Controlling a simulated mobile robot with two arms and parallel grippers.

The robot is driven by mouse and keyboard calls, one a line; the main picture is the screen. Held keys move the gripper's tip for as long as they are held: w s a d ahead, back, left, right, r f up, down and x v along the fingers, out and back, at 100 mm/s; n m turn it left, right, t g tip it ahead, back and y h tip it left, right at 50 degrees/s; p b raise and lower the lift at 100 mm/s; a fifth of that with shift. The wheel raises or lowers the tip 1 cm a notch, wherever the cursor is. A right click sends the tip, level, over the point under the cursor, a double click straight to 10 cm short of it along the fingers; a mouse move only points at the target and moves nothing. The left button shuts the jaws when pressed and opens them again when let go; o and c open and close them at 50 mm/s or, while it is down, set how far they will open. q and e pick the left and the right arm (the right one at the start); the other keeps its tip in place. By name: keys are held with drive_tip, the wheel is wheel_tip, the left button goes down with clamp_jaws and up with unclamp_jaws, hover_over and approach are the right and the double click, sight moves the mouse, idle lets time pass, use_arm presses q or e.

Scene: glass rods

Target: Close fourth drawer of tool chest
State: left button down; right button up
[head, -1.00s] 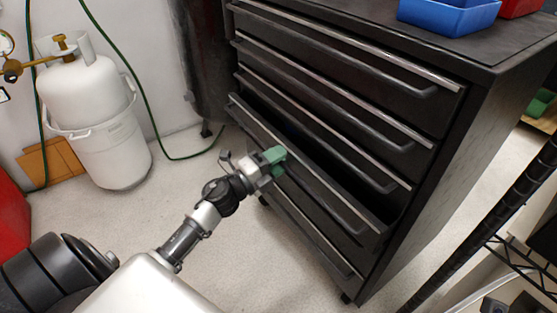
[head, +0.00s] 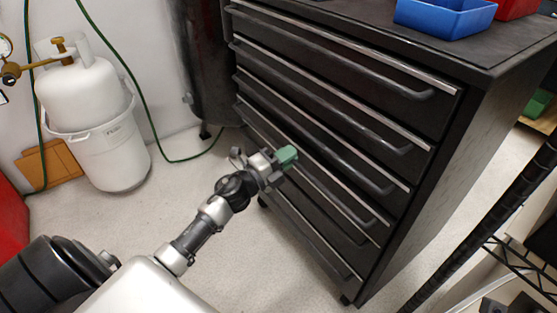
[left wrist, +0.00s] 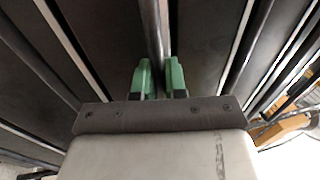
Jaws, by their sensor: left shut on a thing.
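The black tool chest (head: 430,190) stands right of centre in the head view, with several drawers that each have a pale top edge and a dark bar handle. The fourth drawer (head: 335,196) looks flush or nearly flush with the drawers around it; a small remaining gap is hard to tell. My left gripper (head: 285,157), with green fingertips, is at the left part of this drawer's handle. In the left wrist view, the green fingers (left wrist: 160,78) are shut on the dark bar handle (left wrist: 153,30), one on each side. My right gripper is not in view.
A blue bin (head: 445,18) and a red bin (head: 516,8) sit on the chest top. A white gas cylinder (head: 80,90) in a white bucket stands at the left wall. A black wire rack (head: 490,220) is at the right. The floor before the chest is clear.

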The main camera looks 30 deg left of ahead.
use_arm(q)
drive_tip(key=shift+w+d, duration=0.2)
drive_tip(key=shift+w, duration=0.45)
drive_tip(key=c, duration=1.4)
unclamp_jaws()
drive_tip(key=shift+c, duration=0.2)
drive_tip(key=shift+o, duration=1.1)
drive_tip(key=shift+w+d, duration=0.1)
drive_tip(key=shift+w, duration=0.05)
